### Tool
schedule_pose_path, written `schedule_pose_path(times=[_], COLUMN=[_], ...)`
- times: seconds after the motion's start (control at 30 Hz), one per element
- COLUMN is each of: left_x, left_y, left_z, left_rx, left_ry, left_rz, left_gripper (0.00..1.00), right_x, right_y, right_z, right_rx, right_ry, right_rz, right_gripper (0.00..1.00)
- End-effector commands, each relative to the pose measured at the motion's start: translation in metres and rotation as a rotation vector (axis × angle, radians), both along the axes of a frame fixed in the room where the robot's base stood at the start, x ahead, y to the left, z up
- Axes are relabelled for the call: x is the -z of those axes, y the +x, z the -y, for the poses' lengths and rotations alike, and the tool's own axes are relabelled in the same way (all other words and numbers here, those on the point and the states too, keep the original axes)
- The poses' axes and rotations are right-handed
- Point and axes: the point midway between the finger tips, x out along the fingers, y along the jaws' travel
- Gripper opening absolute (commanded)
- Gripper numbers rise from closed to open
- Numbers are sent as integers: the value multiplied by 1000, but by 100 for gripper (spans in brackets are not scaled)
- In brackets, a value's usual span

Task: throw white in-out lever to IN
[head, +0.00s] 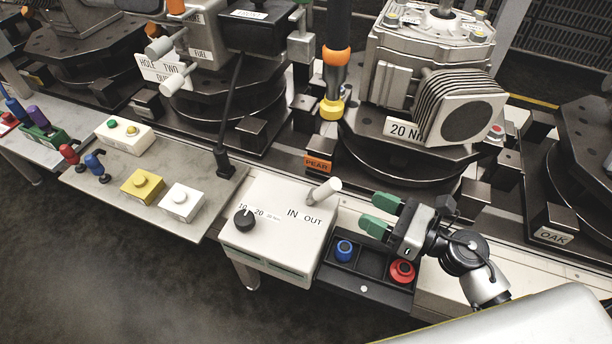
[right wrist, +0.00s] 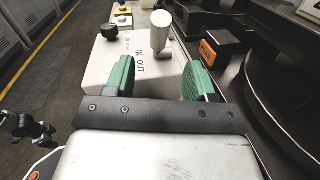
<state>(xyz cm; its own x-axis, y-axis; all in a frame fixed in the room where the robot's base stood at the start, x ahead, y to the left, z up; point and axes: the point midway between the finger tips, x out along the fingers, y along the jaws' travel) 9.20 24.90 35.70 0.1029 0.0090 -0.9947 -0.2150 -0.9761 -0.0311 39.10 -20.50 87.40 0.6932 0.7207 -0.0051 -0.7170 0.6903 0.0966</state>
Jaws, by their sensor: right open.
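The white in-out lever (head: 323,190) stands at the back edge of a white box (head: 275,240) with the printed words IN and OUT. It leans to the right in the head view, toward the OUT side. It also shows in the right wrist view (right wrist: 161,34), beyond the fingers. My right gripper (head: 380,214) has green fingers, is open and empty, and is right of the lever, apart from it. In the right wrist view my right gripper (right wrist: 157,78) has the lever ahead, roughly between the finger lines.
A black knob (head: 244,220) sits on the same box. A dark tray with a blue button (head: 344,250) and a red ring-shaped part (head: 402,270) lies below my right gripper. An orange PEAR tag (head: 318,164) and heavy conveyor fixtures stand close behind the lever.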

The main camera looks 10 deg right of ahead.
Motion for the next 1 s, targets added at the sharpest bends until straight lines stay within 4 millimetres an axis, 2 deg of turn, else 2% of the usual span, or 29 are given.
schedule_pose_path(times=[0.17, 0.4, 0.6, 0.8, 1.0], left_x=[-7, -22, -29, -32, -31], left_y=[-4, -18, -15, -10, -9], left_z=[3, 22, 18, 13, 12], left_rx=[-2, -3, -1, -1, -3], left_ry=[-4, -28, -22, -15, -16], left_rz=[-6, -25, -21, -16, -14], left_gripper=[76, 76, 76, 76, 76], right_x=[-3, -4, -2, 0, 0], right_y=[12, 44, 65, 74, 74], right_z=[-12, -45, -67, -77, -78], right_rx=[-3, -2, 0, -1, -1], right_ry=[0, 4, 4, 1, 1], right_rz=[3, 4, 0, 0, 0], right_gripper=[55, 55, 55, 55, 55])
